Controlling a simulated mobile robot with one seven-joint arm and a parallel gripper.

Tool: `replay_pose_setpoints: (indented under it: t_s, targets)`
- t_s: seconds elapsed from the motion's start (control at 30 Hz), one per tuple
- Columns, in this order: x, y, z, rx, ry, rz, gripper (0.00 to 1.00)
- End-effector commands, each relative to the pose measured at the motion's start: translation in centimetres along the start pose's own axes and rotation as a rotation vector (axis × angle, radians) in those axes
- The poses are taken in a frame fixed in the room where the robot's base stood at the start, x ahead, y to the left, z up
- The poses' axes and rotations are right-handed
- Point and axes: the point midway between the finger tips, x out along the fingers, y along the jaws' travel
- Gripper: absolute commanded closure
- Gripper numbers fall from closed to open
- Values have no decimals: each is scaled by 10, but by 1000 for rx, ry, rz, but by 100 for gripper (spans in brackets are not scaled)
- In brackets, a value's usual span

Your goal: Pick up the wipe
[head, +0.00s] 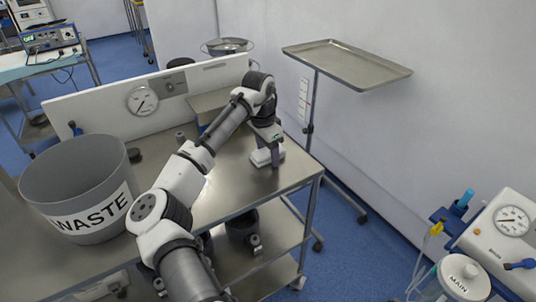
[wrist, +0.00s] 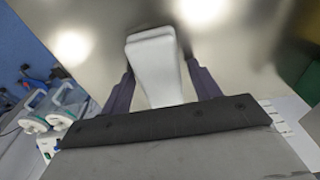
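The wipe shows as a white, block-like piece (wrist: 153,62) between my fingers in the wrist view. In the head view it is the small white piece (head: 262,157) low on the steel table, near its right end. My gripper (head: 270,160) points down over it. In the wrist view my gripper's two dark fingers (wrist: 160,68) stand on either side of the wipe. The left finger is very close to its edge, and a narrow gap shows at the right finger. Part of the wipe is hidden behind the gripper body.
A grey waste bin (head: 82,190) stands on the steel table (head: 225,205), left of my arm. A white panel with a gauge (head: 142,101) runs along the back. An empty tray stand (head: 345,65) is at the right, with a suction unit (head: 510,225) at lower right.

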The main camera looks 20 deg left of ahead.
Motion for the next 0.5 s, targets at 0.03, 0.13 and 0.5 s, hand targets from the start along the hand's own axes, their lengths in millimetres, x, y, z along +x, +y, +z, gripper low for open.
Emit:
replay_pose_setpoints:
  t_s: [0.03,0.13,0.5]
  targets:
    - [0,0,0,0,0,0,45]
    - [0,0,0,0,0,0,58]
    - [-1,0,0,0,0,0,77]
